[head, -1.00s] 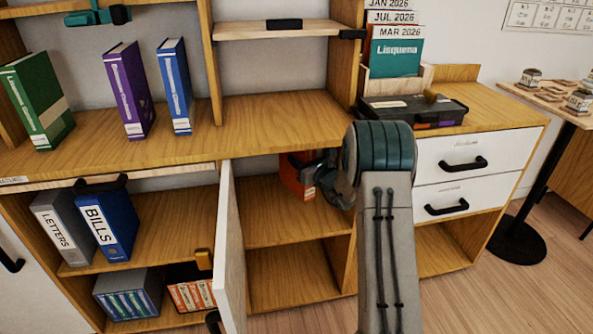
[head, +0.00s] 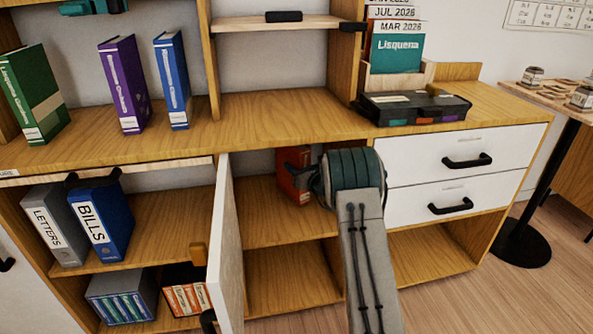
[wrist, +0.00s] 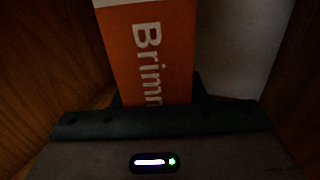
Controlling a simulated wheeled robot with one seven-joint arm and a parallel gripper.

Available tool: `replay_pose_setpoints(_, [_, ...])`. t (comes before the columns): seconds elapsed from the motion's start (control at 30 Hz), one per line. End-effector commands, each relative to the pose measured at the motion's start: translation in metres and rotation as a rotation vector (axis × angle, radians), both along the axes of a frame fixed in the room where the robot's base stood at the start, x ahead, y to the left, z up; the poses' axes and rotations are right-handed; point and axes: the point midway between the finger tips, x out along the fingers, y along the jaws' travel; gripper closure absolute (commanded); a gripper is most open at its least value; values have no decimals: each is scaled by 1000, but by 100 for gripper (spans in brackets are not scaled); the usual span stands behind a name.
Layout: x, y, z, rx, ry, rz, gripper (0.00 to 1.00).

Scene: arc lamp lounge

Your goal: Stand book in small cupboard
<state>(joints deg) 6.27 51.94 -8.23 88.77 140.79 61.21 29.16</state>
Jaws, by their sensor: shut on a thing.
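The book (head: 291,176) is orange-red with a white band. It is upright inside the small cupboard (head: 262,224), in the upper compartment behind the open white door (head: 226,245). In the wrist view the book (wrist: 150,52) shows an orange spine with white lettering starting "Brimn" and a pale top. My gripper (wrist: 155,98) is shut on the book, with dark fingers at its sides. In the head view my wrist hides part of the book and most of the gripper. I cannot tell whether its lower edge touches the shelf.
The open door stands close on the left and the drawer unit (head: 450,180) on the right. The counter (head: 285,115) is above. Wooden walls flank the gripper closely in the wrist view. The lower compartment (head: 290,275) looks empty.

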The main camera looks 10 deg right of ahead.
Motion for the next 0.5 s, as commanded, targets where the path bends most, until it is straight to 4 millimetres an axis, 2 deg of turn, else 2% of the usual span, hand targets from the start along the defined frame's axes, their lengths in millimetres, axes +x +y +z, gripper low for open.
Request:
replay_pose_setpoints(0.37, [1,0,-1,0,-6,0,100])
replay_pose_setpoints(0.4, [1,0,-3,-1,-1,0,59])
replay_pose_setpoints(0.47, [1,0,-2,-1,-1,0,43])
replay_pose_setpoints(0.5, [1,0,-2,-1,-1,0,40])
